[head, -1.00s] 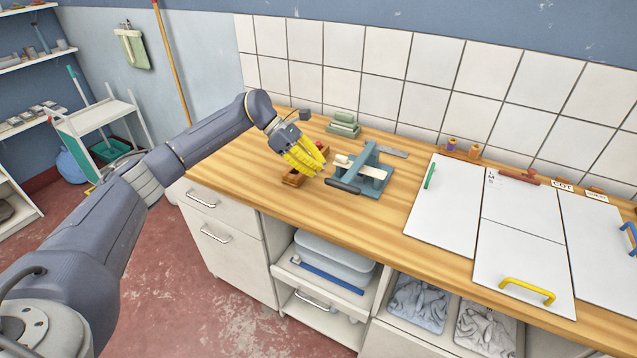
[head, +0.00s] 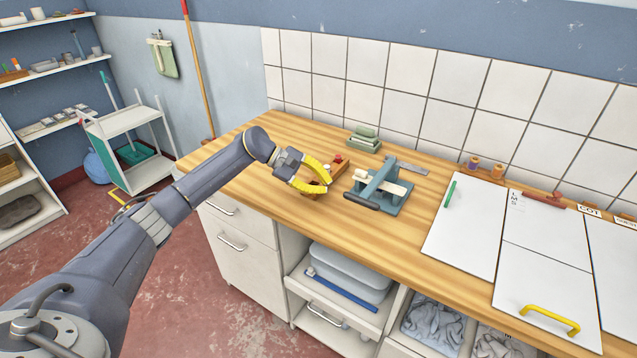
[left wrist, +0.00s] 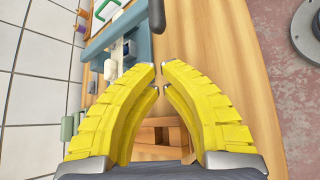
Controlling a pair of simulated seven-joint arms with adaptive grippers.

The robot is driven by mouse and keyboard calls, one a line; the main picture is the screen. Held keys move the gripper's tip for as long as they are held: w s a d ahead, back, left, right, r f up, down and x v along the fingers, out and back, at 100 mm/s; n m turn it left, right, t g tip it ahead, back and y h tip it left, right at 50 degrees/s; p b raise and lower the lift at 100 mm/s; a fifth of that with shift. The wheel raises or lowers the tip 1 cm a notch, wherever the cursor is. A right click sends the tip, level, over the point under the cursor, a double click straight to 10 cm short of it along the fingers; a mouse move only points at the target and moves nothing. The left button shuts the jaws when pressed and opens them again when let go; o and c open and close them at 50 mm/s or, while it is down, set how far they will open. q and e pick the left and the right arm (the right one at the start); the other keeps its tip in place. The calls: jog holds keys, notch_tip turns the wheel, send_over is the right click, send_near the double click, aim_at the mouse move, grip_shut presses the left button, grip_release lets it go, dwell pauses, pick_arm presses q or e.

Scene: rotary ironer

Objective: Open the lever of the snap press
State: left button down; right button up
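The snap press (head: 396,190) is a blue-grey frame with a pale bed on the wooden worktop. Its dark lever handle (head: 361,201) lies low, pointing towards the front left. In the left wrist view the handle (left wrist: 157,15) is at the top, ahead of my fingertips and apart from them. My left gripper (head: 326,183) has yellow ribbed fingers and hovers left of the press. Its fingertips (left wrist: 161,75) almost meet, with a thin gap and nothing between them. My right gripper is not in view.
A small wooden box (head: 341,165) with small items is behind and below my left gripper. Green blocks (head: 364,139) stand behind the press. White boards (head: 468,225) lie to the right. The worktop (head: 262,158) is clear at the left.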

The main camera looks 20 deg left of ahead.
pick_arm(q)
jog(key=x, duration=0.7)
jog(key=shift+d, duration=0.4)
jog(key=shift+s+a+r, duration=0.1)
jog(key=shift+s+r, duration=0.3)
jog(key=shift+r, duration=0.1)
jog(key=shift+r, duration=0.1)
